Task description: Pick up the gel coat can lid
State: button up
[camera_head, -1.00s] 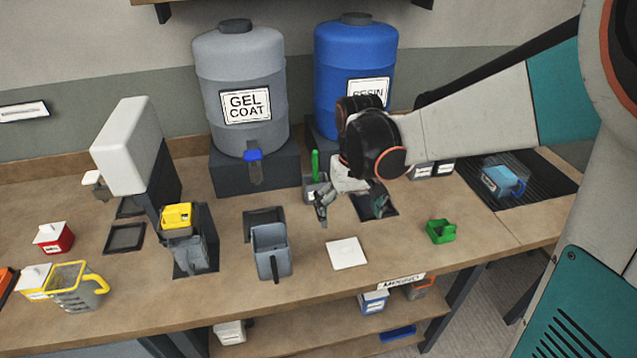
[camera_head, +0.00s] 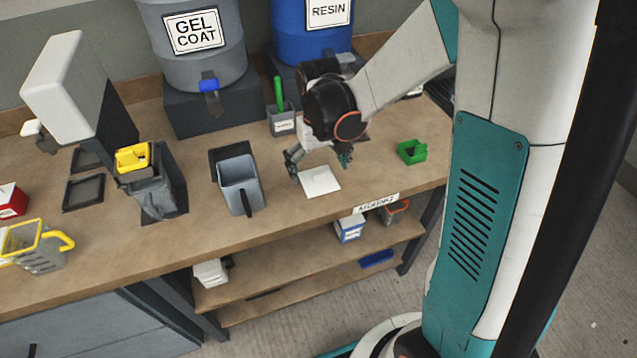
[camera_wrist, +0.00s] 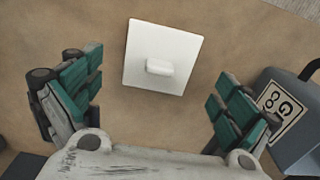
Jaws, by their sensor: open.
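The gel coat can lid, a flat white square plate (camera_head: 320,182) with a small raised grip in its middle, lies on the bench top. In the wrist view the white lid (camera_wrist: 145,75) is whole and unobstructed, ahead of and between the fingers. My gripper (camera_head: 319,161) is just above the bench at the lid's far edge in the head view. In the wrist view my gripper (camera_wrist: 157,98) has its teal-padded fingers wide apart with nothing between them. The fingers do not touch the lid. A grey open can (camera_head: 240,184) stands left of the lid.
The grey can's labelled side (camera_wrist: 285,108) is close to the right finger in the wrist view. A green open box (camera_head: 411,152) stands right of the lid. A grey holder with a green stick (camera_head: 282,122) is behind my gripper. Bare bench lies in front.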

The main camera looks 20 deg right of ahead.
aim_at(319, 174)
notch_tip(319, 174, down, 3)
jog(key=shift+w+f+b, duration=0.1)
jog(key=shift+b, duration=0.35)
jog(key=c, duration=1.2)
jog(key=shift+c, duration=0.7)
